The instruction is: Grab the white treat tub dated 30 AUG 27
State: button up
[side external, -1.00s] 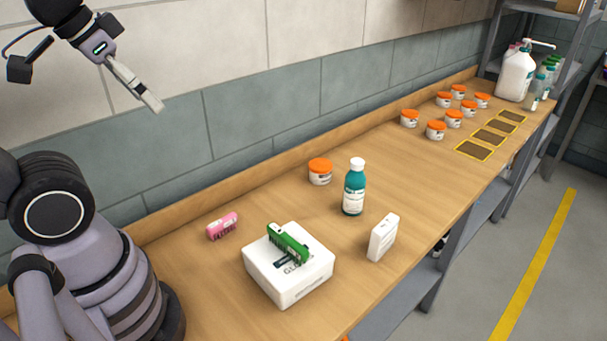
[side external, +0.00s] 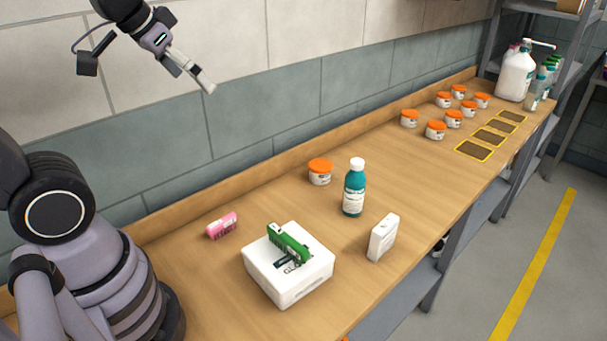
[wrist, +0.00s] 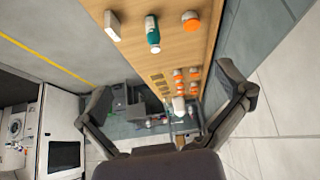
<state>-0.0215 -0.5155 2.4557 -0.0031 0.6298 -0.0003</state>
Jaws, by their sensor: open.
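Several white tubs with orange lids stand on the wooden bench. One tub (side external: 320,172) stands alone near the back edge, behind the teal bottle (side external: 354,188); it also shows in the wrist view (wrist: 191,21). The others form a group further along, including a front tub (side external: 435,131) and a left tub (side external: 409,119). The dates on the tubs are too small to read, so I cannot tell which is dated 30 AUG 27. My gripper (side external: 209,88) is high above the bench, in front of the wall, empty and apart from every tub. Its spread fingers show in the wrist view (wrist: 168,113).
A white box (side external: 290,285) with a green object (side external: 287,243) on top, a pink item (side external: 222,226) and a small white box (side external: 383,238) stand near. Dark yellow-edged mats (side external: 474,150) and a pump bottle (side external: 516,75) are further along. Bench between is clear.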

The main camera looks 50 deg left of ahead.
jog(key=w+a+f+t, duration=0.1)
jog(key=w+f, duration=0.2)
jog(key=w, duration=0.4)
jog(key=w+a+f+t, duration=0.1)
jog(key=w+f, duration=0.2)
jog(key=w, duration=0.5)
jog(key=n+t+y, duration=0.2)
jog(key=t, duration=0.2)
send_over(319, 166)
jog(key=s+d, duration=0.2)
jog(key=s, duration=0.9)
notch_tip(319, 166, down, 27)
jog(key=x, duration=1.3)
jog(key=shift+w+a+r, duration=0.15)
jog(key=shift+w, duration=0.1)
jog(key=c, duration=1.2)
jog(key=shift+r, duration=0.1)
